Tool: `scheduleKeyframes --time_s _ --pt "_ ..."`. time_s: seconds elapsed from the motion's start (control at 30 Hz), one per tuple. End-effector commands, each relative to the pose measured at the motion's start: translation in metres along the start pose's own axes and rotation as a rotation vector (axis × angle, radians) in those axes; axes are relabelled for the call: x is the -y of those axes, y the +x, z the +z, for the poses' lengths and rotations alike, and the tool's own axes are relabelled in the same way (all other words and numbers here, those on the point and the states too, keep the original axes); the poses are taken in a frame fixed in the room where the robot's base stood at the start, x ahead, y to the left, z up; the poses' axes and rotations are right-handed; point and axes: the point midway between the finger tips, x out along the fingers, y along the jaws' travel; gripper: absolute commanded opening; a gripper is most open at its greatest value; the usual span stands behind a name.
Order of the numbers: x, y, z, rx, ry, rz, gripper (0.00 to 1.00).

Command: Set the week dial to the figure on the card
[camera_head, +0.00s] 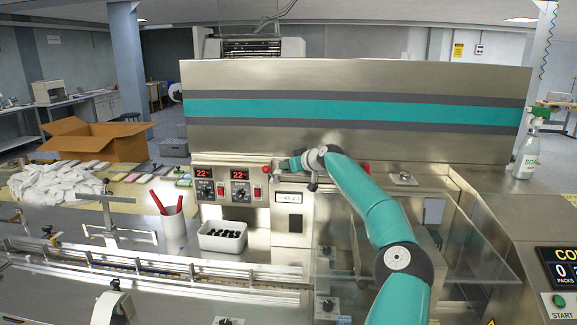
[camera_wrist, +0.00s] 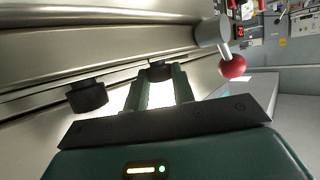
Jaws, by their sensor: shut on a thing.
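My gripper (camera_head: 284,164) reaches over the top of the metal box with the small display window in the head view. In the wrist view, its two fingers (camera_wrist: 162,82) are closed on a dark knob (camera_wrist: 160,69), partly hidden between the tips. A second dark knob (camera_wrist: 87,97) sits to the left, apart from the fingers. I cannot tell from any marking which knob is the week dial. The window (camera_head: 289,197) on the box's front shows small black characters, perhaps "45-2-3", too small to be sure. I cannot make out a separate card with a figure.
A lever with a red ball (camera_wrist: 232,66) stands right of the fingers in the wrist view. Two red-lit controllers (camera_head: 222,185) are left of the box. A white bin (camera_head: 222,241) of black pieces and a cup (camera_head: 173,232) with red pens stand below. A clear guard (camera_head: 455,245) is at right.

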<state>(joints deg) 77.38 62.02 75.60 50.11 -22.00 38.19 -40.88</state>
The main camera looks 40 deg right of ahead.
Motion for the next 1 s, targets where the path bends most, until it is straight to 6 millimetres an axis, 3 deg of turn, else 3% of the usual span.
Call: scheduleKeyframes --time_s 0.33,0.37,0.47,0.77,1.0 --pt "0.0 0.001 0.002 0.004 -0.001 -0.002 0.02" --pt "0.0 0.001 0.002 0.004 -0.001 -0.002 0.27" --pt "0.0 0.001 0.002 0.004 -0.001 -0.002 0.47" --pt "0.0 -0.001 0.001 0.002 -0.001 -0.001 0.47" --pt "-0.002 -0.024 0.0 0.002 -0.003 0.002 0.47"
